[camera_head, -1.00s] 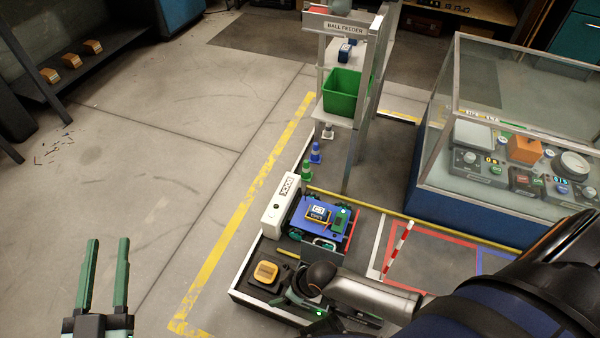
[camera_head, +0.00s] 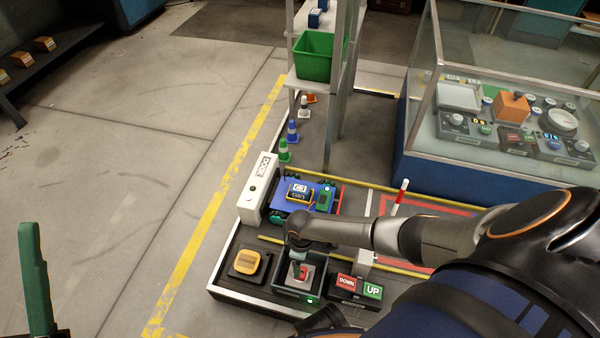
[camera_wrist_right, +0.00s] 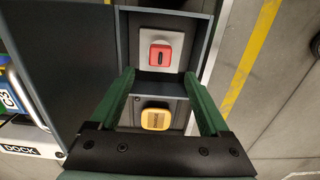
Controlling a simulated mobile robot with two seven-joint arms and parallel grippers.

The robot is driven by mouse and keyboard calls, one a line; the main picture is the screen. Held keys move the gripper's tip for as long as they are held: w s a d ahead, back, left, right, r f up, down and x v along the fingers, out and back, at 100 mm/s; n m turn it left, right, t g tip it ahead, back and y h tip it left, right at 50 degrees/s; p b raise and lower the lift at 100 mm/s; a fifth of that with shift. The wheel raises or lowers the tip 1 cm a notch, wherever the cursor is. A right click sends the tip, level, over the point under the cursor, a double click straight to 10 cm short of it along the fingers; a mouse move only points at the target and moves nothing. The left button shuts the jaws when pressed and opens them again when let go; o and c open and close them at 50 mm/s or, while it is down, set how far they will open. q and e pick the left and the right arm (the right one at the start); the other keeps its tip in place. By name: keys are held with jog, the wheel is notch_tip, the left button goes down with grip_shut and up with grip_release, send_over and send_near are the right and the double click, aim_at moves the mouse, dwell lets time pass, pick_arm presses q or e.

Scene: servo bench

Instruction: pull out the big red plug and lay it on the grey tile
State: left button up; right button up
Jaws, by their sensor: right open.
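The red plug (camera_head: 299,271) sits on a light grey square plate (camera_head: 308,268) in a dark open-topped box (camera_head: 297,292). In the right wrist view the red plug (camera_wrist_right: 160,55) has a dark slot in its face. I cannot tell whether that plate is the grey tile. My right gripper (camera_wrist_right: 161,77) is open, its green fingers apart. The plug shows between and just beyond the fingertips, with nothing held. In the head view the right hand is hard to make out beneath the arm's end. One green finger of my left gripper (camera_head: 36,280) shows at the left edge, far from the box.
A yellow-orange block (camera_head: 246,262) on a black base stands left of the box. A red DOWN and green UP button panel (camera_head: 358,289) stands right of it. Behind are a blue cart (camera_head: 319,194) and a white DOCK block (camera_head: 258,188). A glass case (camera_head: 500,100) stands back right.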

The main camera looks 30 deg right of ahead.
notch_tip(320, 180, down, 6)
jog(key=b, duration=0.5)
jog(key=shift+r+b, duration=0.25)
jog(key=shift+b, duration=0.1)
jog(key=shift+f, duration=0.2)
pick_arm(q)
notch_tip(320, 180, down, 6)
jog(key=shift+w+d+m, duration=0.15)
jog(key=shift+d+m, duration=0.15)
jog(key=shift+d, duration=0.1)
pick_arm(e)
jog(key=shift+f, duration=1.55)
jog(key=shift+c, duration=0.2)
grip_shut()
pick_arm(q)
jog(key=shift+f, duration=0.1)
jog(key=shift+p, duration=0.3)
notch_tip(320, 180, up, 6)
jog(key=p, duration=0.5)
jog(key=shift+p, duration=0.4)
pick_arm(e)
jog(key=shift+r, duration=3.05)
